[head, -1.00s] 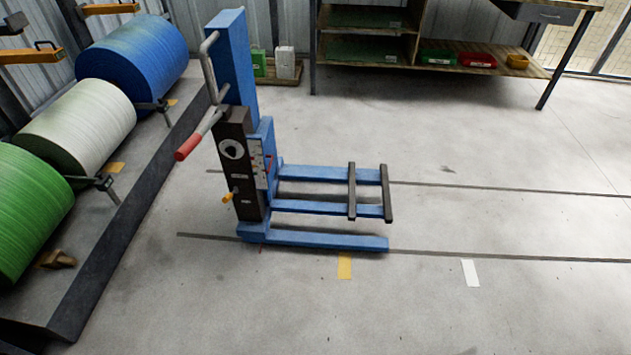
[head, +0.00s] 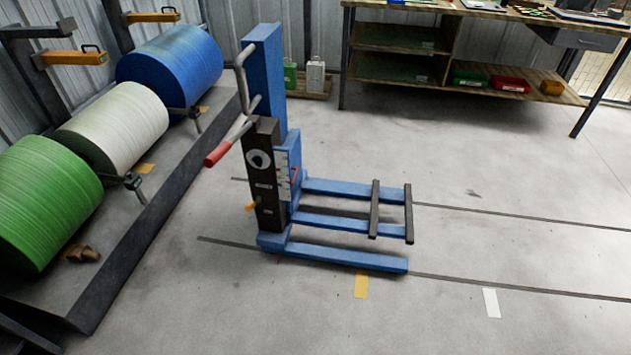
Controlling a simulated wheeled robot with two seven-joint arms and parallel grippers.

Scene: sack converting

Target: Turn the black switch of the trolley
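The blue trolley (head: 263,78) stands upright on the floor in the middle of the head view, its forks pointing right. A dark control panel (head: 266,205) is on its near left face. On the panel is a round white disc with a black switch (head: 259,160) at its middle; the switch's exact setting is too small to tell. A yellow knob (head: 251,206) sticks out lower on the panel. A handle with a red grip (head: 217,154) juts out to the left above the panel. Neither of my grippers shows in the view.
Green (head: 45,205), white (head: 115,125) and blue (head: 172,70) rolls lie on a dark raised platform (head: 125,262) at left. A wooden workbench (head: 470,92) with shelves stands at the back. The floor in front and to the right of the trolley is clear.

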